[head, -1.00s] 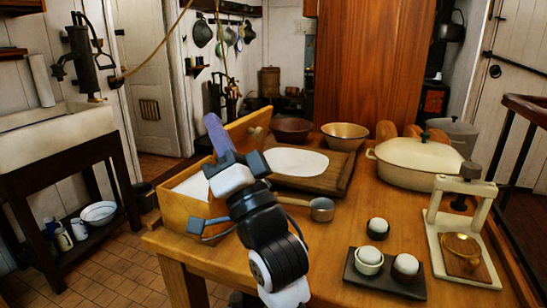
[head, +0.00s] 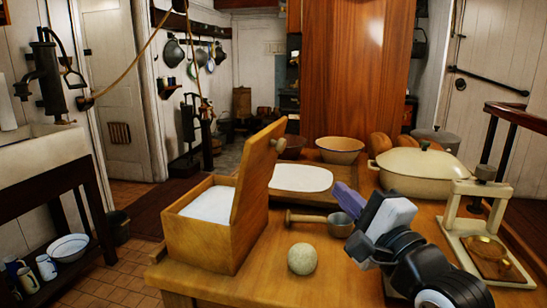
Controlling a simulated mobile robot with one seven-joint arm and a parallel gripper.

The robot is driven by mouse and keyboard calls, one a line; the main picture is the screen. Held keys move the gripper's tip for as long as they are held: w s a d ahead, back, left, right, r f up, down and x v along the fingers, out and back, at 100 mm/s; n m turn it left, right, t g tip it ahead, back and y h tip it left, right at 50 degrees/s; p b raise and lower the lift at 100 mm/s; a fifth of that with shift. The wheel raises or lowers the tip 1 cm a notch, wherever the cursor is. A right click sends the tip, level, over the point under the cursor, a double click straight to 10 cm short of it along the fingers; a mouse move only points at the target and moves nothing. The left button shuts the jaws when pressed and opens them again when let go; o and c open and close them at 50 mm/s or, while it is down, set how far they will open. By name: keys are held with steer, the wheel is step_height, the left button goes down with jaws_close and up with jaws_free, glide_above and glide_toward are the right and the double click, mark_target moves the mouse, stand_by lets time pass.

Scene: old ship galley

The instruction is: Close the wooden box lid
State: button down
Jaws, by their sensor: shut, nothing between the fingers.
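The wooden box (head: 197,240) stands at the left front of the table. White contents (head: 210,204) show inside the open box. My gripper (head: 346,200) is to the right of the box and lid, apart from both, above the table. Its purple fingers are together, and they hold nothing. It points up and left, near the metal ladle.
A pale round ball (head: 302,259) sits between box and arm.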

steer(key=s+a+p+x, duration=0.1)
steer(key=a+p+x, duration=0.1)
steer(key=x, duration=1.1)
steer(key=shift+a+r, duration=0.2)
steer(key=shift+a, duration=0.1)
steer(key=shift+s, duration=0.1)
steer(key=shift+r, duration=0.1)
